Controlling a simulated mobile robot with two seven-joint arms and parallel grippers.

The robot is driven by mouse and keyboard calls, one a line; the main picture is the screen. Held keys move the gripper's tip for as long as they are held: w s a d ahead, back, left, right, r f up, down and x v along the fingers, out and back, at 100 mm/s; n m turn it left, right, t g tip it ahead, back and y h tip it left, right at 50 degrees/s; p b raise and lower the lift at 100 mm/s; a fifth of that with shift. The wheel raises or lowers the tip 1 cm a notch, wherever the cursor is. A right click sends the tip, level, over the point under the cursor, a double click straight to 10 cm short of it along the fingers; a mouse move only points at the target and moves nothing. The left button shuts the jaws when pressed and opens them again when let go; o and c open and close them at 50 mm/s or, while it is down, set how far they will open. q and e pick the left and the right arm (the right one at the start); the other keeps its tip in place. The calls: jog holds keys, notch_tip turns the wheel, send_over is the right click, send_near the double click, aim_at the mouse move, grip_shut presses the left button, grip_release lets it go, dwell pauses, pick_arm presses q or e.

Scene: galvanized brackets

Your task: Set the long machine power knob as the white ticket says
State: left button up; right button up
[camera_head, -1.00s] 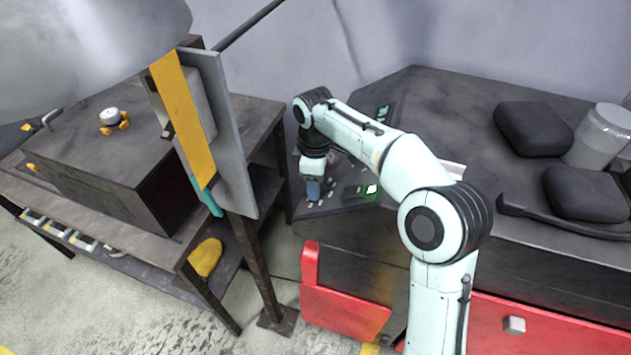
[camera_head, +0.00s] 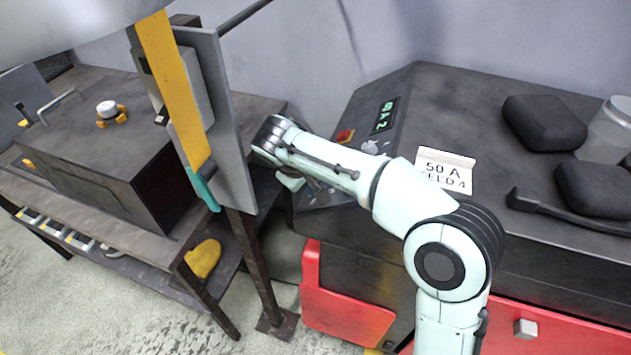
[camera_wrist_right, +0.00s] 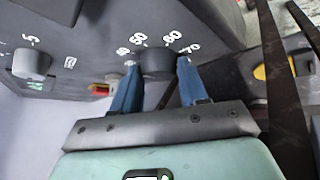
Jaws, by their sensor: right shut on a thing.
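The white ticket (camera_head: 444,172) stands on the dark machine top (camera_head: 470,110) in the head view; its upper line reads "50 A", and its lower line is partly hidden by my right arm and ends in "4". In the right wrist view my right gripper (camera_wrist_right: 158,78) is shut on a dark round knob (camera_wrist_right: 157,62), one blue finger on each side. White scale numbers surround this knob, including what looks like 60 and 70; its pointer is not visible. In the head view my arm hides the knob and most of the gripper. My left gripper is not in view.
A second knob (camera_wrist_right: 32,62), beside a "5", and a red switch (camera_wrist_right: 103,88) sit on the same panel. A green display (camera_head: 385,115) is hard to read. Black pads (camera_head: 545,122) lie at right. An upright grey plate with a yellow strip (camera_head: 172,90) stands left of my arm.

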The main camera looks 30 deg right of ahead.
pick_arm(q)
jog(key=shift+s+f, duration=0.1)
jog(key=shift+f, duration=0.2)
pick_arm(e)
jog(key=shift+f+m+h, duration=0.1)
jog(key=shift+m+h, duration=0.4)
jog(key=shift+m, duration=0.2)
jog(key=o, duration=0.8)
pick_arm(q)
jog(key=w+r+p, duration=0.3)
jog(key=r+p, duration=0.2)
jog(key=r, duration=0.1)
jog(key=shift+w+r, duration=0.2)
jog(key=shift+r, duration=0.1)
pick_arm(e)
notch_tip(320, 180, up, 20)
jog(key=shift+r, duration=0.1)
